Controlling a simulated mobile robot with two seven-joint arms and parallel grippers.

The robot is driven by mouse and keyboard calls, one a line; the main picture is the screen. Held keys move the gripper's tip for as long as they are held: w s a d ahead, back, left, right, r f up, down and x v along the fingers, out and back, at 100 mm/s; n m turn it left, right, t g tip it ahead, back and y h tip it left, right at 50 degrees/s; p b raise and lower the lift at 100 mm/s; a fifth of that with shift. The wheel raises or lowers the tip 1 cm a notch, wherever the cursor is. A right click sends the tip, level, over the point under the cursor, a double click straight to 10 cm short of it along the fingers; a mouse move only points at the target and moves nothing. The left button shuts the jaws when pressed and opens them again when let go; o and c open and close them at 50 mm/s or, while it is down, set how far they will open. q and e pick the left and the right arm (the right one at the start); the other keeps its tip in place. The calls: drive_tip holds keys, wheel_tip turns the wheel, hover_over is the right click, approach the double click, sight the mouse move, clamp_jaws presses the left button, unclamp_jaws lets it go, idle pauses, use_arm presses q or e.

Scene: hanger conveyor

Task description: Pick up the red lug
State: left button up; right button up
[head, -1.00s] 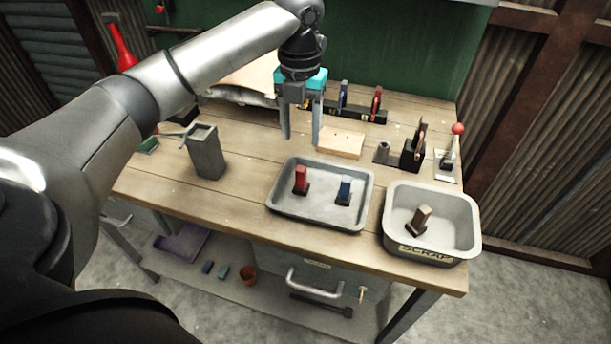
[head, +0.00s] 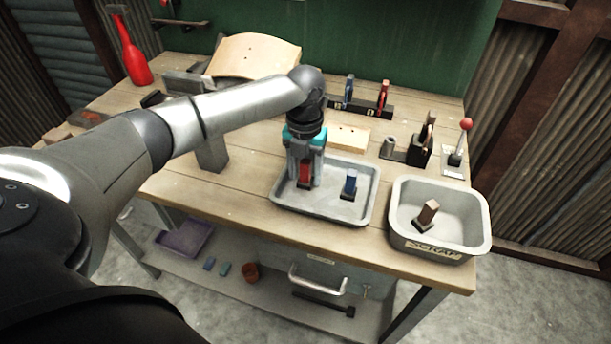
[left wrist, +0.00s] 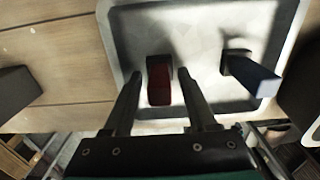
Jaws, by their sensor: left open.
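The red lug (head: 305,174) stands upright in the grey tray (head: 285,202) on the workbench. It also shows in the left wrist view (left wrist: 159,80). My left gripper (head: 304,182) is open and low over the tray, with its fingers on either side of the red lug. In the left wrist view the fingertips (left wrist: 158,75) flank the lug, with small gaps visible on both sides. The lug's lower part is partly hidden in the head view. My right gripper is not in view.
A blue lug (head: 350,182) stands to the right in the same tray. The scrap bin (head: 478,225) with a brown lug (head: 428,212) is further right. A wooden block (head: 348,137) lies behind the tray. A grey upright holder (head: 212,157) stands to the left.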

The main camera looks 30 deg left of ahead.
use_arm(q)
drive_tip(key=shift+f, duration=0.4)
drive_tip(key=shift+c, duration=0.2)
clamp_jaws()
